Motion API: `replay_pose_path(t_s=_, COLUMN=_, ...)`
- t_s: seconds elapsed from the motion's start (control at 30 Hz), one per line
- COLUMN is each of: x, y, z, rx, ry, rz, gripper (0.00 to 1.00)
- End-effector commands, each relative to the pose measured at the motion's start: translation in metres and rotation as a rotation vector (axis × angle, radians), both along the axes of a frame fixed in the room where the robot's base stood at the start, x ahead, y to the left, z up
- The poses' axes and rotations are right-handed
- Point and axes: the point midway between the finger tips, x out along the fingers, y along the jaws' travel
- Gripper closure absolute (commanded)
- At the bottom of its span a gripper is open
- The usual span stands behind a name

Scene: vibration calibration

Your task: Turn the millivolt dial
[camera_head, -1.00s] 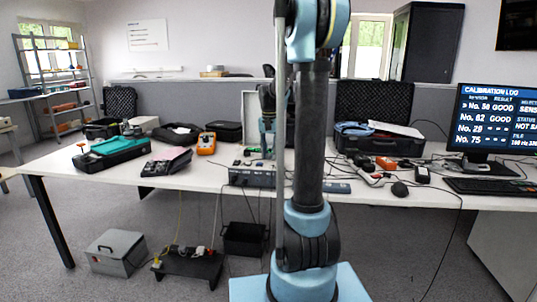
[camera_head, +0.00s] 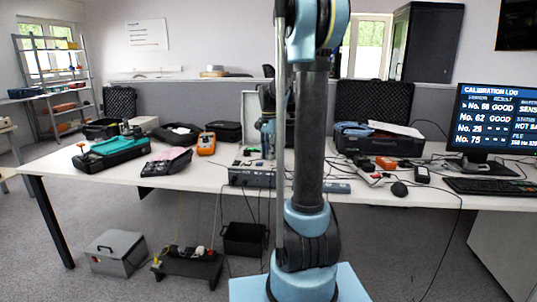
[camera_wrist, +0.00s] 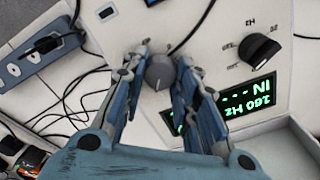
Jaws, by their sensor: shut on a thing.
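In the wrist view a round grey dial (camera_wrist: 159,71) stands on a pale instrument panel (camera_wrist: 210,68). My gripper (camera_wrist: 161,72) has its blue fingers on both sides of this dial and is shut on it. A black pointer dial (camera_wrist: 259,50) with printed markings sits to the right, apart from the fingers. I cannot read which of the two is the millivolt dial. A green display (camera_wrist: 225,107) reading 160 Hz is partly hidden behind the right finger. In the head view my arm hides most of the instrument and the dials.
A blue power strip (camera_wrist: 38,55) and black cables lie left of the instrument. On the white table (camera_head: 120,172) are an orange meter (camera_head: 206,144), a teal-topped case (camera_head: 115,150), an open black case (camera_head: 372,140) and a monitor (camera_head: 497,118). Cables clutter the table right of my arm.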

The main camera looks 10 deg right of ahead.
Motion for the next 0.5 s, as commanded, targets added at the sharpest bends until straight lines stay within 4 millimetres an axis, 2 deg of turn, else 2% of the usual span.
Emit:
replay_pose_path(t_s=0.27, x=0.0027, y=0.0021, z=0.0009, rx=0.003, ry=-0.005, rz=0.002, gripper=0.96)
replay_pose_path(t_s=0.3, x=0.0027, y=0.0021, z=0.0009, rx=0.003, ry=-0.005, rz=0.002, gripper=0.70)
replay_pose_path(t_s=0.37, x=0.0025, y=0.0020, z=0.0008, rx=0.004, ry=-0.004, rz=0.002, gripper=0.56)
replay_pose_path(t_s=0.4, x=0.0022, y=0.0019, z=0.0008, rx=0.004, ry=-0.004, rz=0.002, gripper=0.51)
replay_pose_path(t_s=0.5, x=0.0016, y=0.0014, z=0.0006, rx=0.003, ry=-0.003, rz=0.002, gripper=0.51)
